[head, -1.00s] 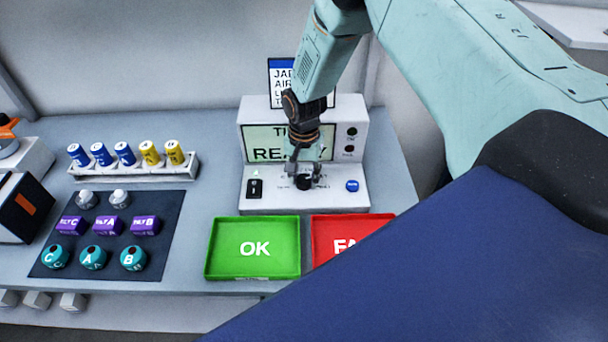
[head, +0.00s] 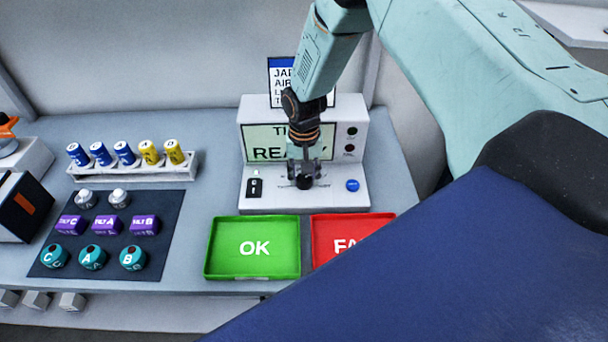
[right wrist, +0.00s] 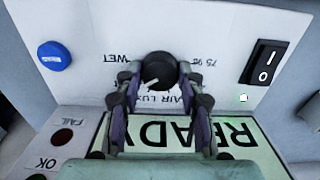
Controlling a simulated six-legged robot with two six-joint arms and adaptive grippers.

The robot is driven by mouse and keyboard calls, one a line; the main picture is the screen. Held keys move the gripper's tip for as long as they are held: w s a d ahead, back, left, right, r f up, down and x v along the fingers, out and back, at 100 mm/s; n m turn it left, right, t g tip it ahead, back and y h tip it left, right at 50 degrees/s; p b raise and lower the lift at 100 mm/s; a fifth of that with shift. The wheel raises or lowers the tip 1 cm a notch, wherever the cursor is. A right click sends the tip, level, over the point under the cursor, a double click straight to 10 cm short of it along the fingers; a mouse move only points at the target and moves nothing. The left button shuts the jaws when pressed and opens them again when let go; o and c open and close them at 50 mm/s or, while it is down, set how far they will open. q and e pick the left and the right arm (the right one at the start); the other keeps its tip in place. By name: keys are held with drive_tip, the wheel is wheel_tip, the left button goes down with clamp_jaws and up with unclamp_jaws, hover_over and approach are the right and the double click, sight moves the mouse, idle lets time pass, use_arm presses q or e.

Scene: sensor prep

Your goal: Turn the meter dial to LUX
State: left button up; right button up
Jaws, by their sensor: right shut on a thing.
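The meter (head: 350,110) is a white box with a screen reading READY, partly hidden by my right arm. Its black round dial (head: 304,183) is on the sloping front panel; the dial also shows in the right wrist view (right wrist: 159,68). My right gripper (head: 305,176) points down and is shut on the dial, one finger on each side; its fingers also show in the right wrist view (right wrist: 157,76). The dial's white pointer slants to the lower left in that view, towards the partly hidden AIR and LUX lettering. I cannot tell its exact setting. My left gripper is not in view.
A black rocker switch (right wrist: 265,62) and a blue button (right wrist: 54,56) flank the dial. The green OK tray (head: 253,271) and red FAIL tray (head: 340,222) lie in front of the meter. A battery rack (head: 130,173) and a dark mat (head: 160,205) with several parts are left.

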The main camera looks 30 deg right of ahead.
sight(304, 179)
drive_tip(key=n+b, duration=0.1)
drive_tip(key=n, duration=0.6)
idle(0.6)
drive_tip(key=o, duration=1.2)
drive_tip(key=shift+c, duration=0.2)
wheel_tip(304, 179, up, 12)
drive_tip(key=shift+s, duration=0.1)
